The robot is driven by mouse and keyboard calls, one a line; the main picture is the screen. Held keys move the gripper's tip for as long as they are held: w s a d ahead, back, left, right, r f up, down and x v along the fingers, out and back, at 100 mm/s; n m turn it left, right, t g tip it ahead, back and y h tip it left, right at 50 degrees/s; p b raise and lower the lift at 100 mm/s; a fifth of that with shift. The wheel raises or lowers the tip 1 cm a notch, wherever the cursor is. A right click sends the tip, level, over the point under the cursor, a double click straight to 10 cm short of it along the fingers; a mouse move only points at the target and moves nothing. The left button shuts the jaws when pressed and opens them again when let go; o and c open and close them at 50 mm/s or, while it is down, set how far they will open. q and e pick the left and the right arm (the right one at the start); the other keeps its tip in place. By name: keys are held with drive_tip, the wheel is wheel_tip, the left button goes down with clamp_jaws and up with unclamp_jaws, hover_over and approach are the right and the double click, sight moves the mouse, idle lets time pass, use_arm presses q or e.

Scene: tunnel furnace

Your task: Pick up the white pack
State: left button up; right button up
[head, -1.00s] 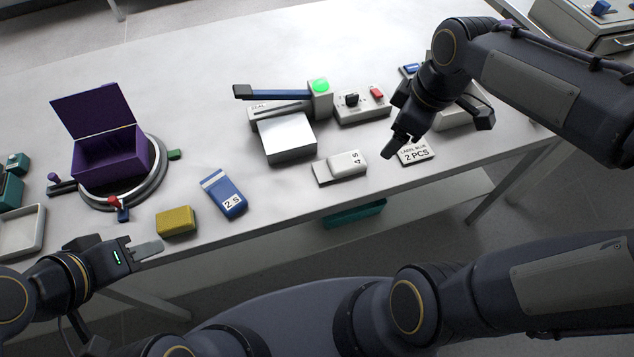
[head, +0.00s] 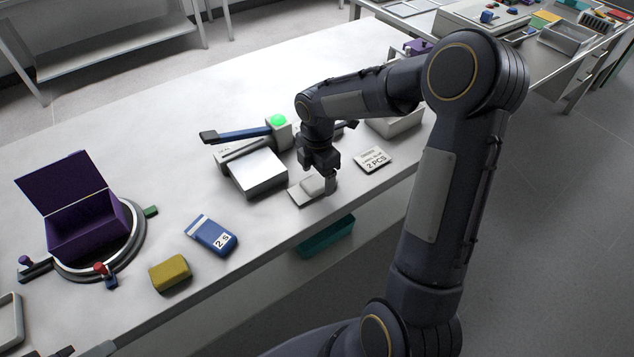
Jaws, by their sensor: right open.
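The white pack (head: 306,190) lies flat on the light table, near its front edge. My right gripper (head: 325,178) points down over the pack's right end, with a finger close beside it. The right jaws are open; the far finger is hidden, and I cannot tell whether the gripper touches the pack. The gripper covers the pack's printed label. Only the tip of my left gripper (head: 92,350) shows at the bottom left edge, and its opening cannot be judged.
A grey device with a blue lever (head: 240,134) and green light stands behind the pack. A label card (head: 372,159) lies to its right. A blue pack (head: 211,235), yellow block (head: 170,273) and open purple box (head: 85,232) are at left. A teal bin (head: 328,238) sits below the table edge.

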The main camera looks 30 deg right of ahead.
drive_tip(key=shift+f, duration=0.65)
drive_tip(key=c, duration=1.1)
drive_tip(key=shift+r, duration=0.1)
